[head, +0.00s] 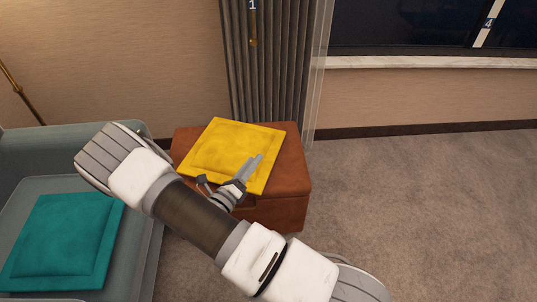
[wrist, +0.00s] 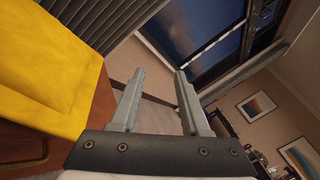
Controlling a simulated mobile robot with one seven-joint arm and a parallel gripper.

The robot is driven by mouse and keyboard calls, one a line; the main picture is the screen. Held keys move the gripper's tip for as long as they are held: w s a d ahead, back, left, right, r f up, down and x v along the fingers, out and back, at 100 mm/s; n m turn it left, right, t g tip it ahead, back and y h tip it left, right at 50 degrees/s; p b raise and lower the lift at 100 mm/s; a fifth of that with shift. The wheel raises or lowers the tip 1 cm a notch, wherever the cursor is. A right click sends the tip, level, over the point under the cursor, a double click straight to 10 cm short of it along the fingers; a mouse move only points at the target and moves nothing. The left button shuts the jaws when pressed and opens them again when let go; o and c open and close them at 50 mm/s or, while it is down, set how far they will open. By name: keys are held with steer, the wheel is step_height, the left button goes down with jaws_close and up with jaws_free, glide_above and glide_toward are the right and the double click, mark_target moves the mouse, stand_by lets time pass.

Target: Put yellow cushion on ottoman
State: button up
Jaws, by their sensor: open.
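The yellow cushion (head: 222,143) lies flat on top of the brown ottoman (head: 293,168) in the head view, with a corner reaching toward the ottoman's front edge. My gripper (head: 256,160) is in front of the cushion's right part in that view and hides a little of it. In the wrist view the yellow cushion (wrist: 50,65) is at the left, on the ottoman (wrist: 98,112), outside the fingers. My gripper (wrist: 158,90) is open there, with nothing between its two fingers. Whether a finger touches the cushion cannot be told.
A grey-blue sofa (head: 140,225) with a teal cushion (head: 62,240) stands at the left. The carpet (head: 420,200) at the right is clear.

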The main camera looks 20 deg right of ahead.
steer(key=s+d+r+m+g+y, duration=0.3)
steer(key=s+r+m+g, duration=0.4)
steer(key=m, duration=0.4)
steer(key=s+d+r+m+g+y, duration=0.2)
steer(key=s+r+m+g, duration=0.5)
steer(key=m, duration=0.3)
steer(key=s+a+r+m+t+y, duration=0.4)
steer(key=r+m+y, duration=0.1)
steer(key=r+m, duration=0.1)
steer(key=s+a+r+m+t+y, duration=0.4)
steer(key=s+a+r+m+y, duration=0.1)
steer(key=r+m, duration=0.2)
steer(key=shift+r+m, duration=0.3)
steer(key=shift+r, duration=0.15)
steer(key=shift+r, duration=0.1)
step_height(320, 180, up, 23)
steer(key=p, duration=2.3)
steer(key=shift+a, duration=0.25)
